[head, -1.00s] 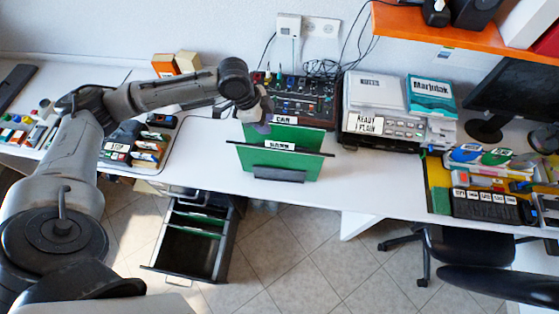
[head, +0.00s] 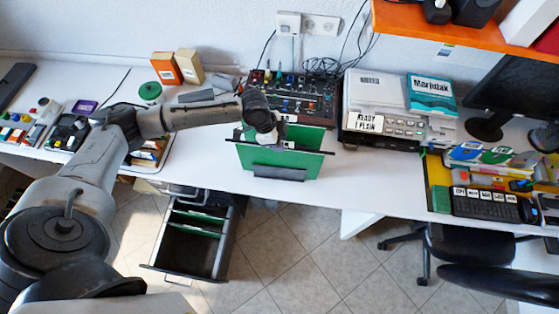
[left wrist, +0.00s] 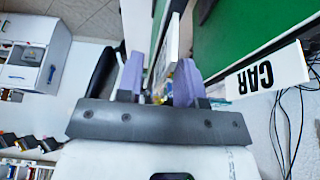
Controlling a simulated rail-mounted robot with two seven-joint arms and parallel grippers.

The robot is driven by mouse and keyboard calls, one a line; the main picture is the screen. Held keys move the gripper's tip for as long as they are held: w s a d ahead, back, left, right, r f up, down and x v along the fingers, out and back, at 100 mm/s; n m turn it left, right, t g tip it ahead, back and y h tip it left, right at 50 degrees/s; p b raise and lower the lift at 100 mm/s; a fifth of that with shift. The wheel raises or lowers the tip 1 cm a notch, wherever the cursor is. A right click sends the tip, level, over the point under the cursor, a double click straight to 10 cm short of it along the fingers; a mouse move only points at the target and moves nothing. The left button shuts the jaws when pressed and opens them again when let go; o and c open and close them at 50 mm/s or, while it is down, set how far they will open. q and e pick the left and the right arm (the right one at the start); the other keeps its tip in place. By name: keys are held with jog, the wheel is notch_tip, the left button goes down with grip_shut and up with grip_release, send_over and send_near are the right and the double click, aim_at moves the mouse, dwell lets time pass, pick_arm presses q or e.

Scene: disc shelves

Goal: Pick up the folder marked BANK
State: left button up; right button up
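Two green folders stand upright in a dark holder (head: 279,174) on the white desk. The front folder (head: 285,162) has its label hidden behind my left gripper (head: 268,138) in the head view. The rear folder (head: 309,139) carries a tab reading CAR (left wrist: 266,74) in the left wrist view. There, my left gripper (left wrist: 160,80) has its purple fingers apart. A white tab (left wrist: 172,45), seen nearly edge-on, lies between or just beyond them, with gaps showing; its lettering cannot be read. My right gripper is not in view.
An open drawer (head: 193,245) with green folders hangs below the desk. A control panel with knobs (head: 293,100) stands behind the folders, and a grey machine (head: 380,106) stands to their right. The desk front beside the folders is clear.

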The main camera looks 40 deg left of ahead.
pick_arm(q)
jog(key=shift+f, duration=0.25)
grip_shut()
dwell(0.5)
